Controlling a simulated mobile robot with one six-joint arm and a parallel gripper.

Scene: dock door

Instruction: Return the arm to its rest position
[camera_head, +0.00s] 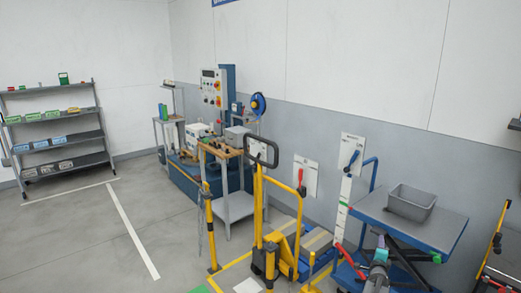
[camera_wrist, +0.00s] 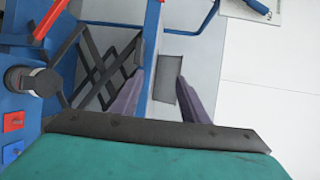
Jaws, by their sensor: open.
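My gripper (camera_wrist: 160,77) shows in the wrist view with its two dark purple fingers apart and nothing held between them. Behind the gap are a blue upright post and a grey patch on a pale surface. The dark palm edge and my teal wrist body fill the bottom of that view. In the head view, part of my arm (camera_head: 379,256) with a teal band shows at the lower right, in front of the blue lift table (camera_head: 440,232). My fingertips are too small to make out there.
A grey bin (camera_head: 425,206) stands on the lift table. A yellow pallet truck (camera_head: 283,255), wall panels with a red handle (camera_head: 301,178) and a blue handle (camera_head: 352,158), and a workbench (camera_head: 236,207) are nearby. Shelving (camera_head: 60,133) stands far left. Open floor lies at left.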

